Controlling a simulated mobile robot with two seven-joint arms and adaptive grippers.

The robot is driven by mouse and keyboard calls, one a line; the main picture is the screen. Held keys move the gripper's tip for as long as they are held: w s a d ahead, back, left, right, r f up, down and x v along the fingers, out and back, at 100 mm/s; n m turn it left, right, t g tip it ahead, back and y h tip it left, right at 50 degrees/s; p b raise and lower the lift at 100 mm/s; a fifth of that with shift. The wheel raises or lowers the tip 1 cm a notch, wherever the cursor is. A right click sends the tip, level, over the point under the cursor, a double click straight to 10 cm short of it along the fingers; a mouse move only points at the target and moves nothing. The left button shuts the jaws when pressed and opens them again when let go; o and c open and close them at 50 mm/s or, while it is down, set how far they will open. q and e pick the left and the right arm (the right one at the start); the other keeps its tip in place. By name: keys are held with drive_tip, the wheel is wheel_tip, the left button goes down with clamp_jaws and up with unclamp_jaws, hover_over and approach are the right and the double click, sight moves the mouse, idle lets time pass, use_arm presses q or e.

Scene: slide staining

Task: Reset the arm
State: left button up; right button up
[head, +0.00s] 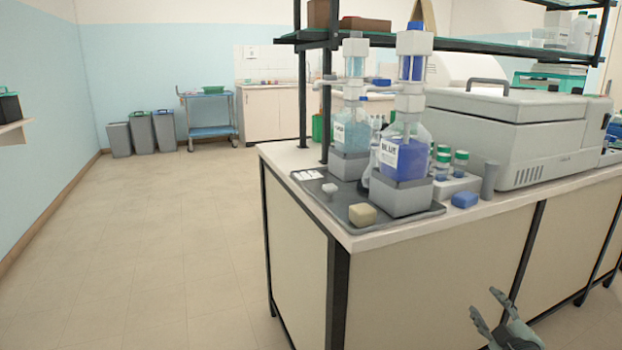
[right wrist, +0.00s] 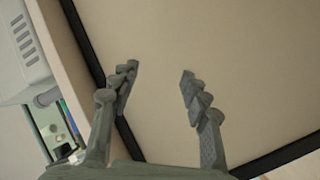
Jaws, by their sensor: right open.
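My right gripper (head: 487,305) shows at the lower right of the head view, in front of the bench's cream side panel and below the bench top. In the right wrist view its two fingers (right wrist: 160,80) stand well apart with nothing between them. The gripper is open and empty, facing the plain panel (right wrist: 215,35). Most of my right arm is out of frame. My left gripper is not in either view.
Open floor (head: 170,250) lies to the left. Bins (head: 140,132) and a cart (head: 208,115) stand far back.

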drive_tip(key=s+a+f+m+g, duration=0.2)
drive_tip(key=s+a+f+g, duration=0.1)
drive_tip(key=s+f, duration=0.6)
drive_tip(key=s+a+f+m+g, duration=0.2)
drive_tip(key=s+a+f+g, duration=0.15)
drive_tip(key=s+f, duration=0.55)
drive_tip(key=s+a+f+m+g, duration=0.2)
drive_tip(key=s+f+g, duration=0.2)
drive_tip(key=s+f, duration=0.5)
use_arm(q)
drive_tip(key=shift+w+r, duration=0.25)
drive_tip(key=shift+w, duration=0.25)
use_arm(e)
drive_tip(key=s+a+f+g, duration=0.1)
drive_tip(key=s+a+f, duration=0.1)
drive_tip(key=s, duration=0.3)
drive_tip(key=s+a+f+m+g, duration=0.1)
drive_tip(key=s+a+f+g, duration=0.1)
drive_tip(key=s+a+f, duration=0.1)
drive_tip(key=s+f, duration=0.1)
drive_tip(key=s, duration=0.1)
drive_tip(key=shift+s+f+m+y, duration=0.15)
drive_tip(key=shift+s+m+y, duration=0.15)
drive_tip(key=shift+s, duration=0.05)
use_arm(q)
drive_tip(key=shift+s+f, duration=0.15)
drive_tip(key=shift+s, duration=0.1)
